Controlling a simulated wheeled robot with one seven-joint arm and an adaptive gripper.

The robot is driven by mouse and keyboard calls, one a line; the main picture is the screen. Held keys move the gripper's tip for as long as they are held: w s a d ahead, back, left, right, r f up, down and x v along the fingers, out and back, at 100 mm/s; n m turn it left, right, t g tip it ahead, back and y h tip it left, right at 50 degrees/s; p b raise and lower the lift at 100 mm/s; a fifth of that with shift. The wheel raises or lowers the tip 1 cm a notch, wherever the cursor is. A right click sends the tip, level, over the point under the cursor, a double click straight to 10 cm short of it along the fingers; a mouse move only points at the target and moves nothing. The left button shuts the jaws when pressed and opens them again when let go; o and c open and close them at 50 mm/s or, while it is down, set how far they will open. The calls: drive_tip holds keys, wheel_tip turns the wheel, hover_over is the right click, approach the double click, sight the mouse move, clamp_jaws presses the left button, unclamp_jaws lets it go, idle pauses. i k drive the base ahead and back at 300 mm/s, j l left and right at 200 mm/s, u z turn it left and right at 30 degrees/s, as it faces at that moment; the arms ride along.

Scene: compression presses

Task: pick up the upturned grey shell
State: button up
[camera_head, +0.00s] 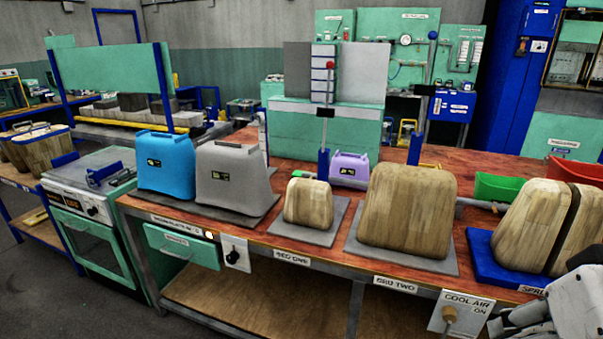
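The upturned grey shell (230,180) stands on a dark grey mat (262,209) toward the left of the red-brown bench. It has a wide body, a narrower top with a raised edge and a small dark label on its front. A blue shell (166,165) of similar form stands close on its left. My gripper (508,321) shows only in part at the bottom right corner, far to the right of the grey shell and apart from it. Whether its fingers are open or shut is not clear.
A wooden block (308,201) on a grey plate stands right of the grey shell, with a larger wooden block (408,208) beyond. A small purple shell (349,168) and upright levers stand behind. Wooden halves (530,226) sit on a blue base (485,262) near my gripper.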

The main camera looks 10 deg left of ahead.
sight(229, 175)
drive_tip(key=i+j, duration=0.25)
drive_tip(key=j, duration=0.25)
drive_tip(key=i+j+z, duration=0.1)
drive_tip(key=i+j, duration=0.15)
drive_tip(key=j, duration=0.2)
drive_tip(key=i+j, duration=0.2)
drive_tip(key=j, duration=0.3)
drive_tip(key=i+j+z, duration=0.1)
drive_tip(key=i+j, duration=0.15)
drive_tip(key=j, duration=0.25)
drive_tip(key=i+j, duration=0.2)
drive_tip(key=j, duration=0.35)
drive_tip(key=i+j, duration=0.2)
drive_tip(key=j, duration=0.3)
drive_tip(key=i+j+z, duration=0.1)
drive_tip(key=j, duration=0.45)
drive_tip(key=i+j, duration=0.3)
drive_tip(key=j, duration=0.2)
drive_tip(key=z, duration=0.05)
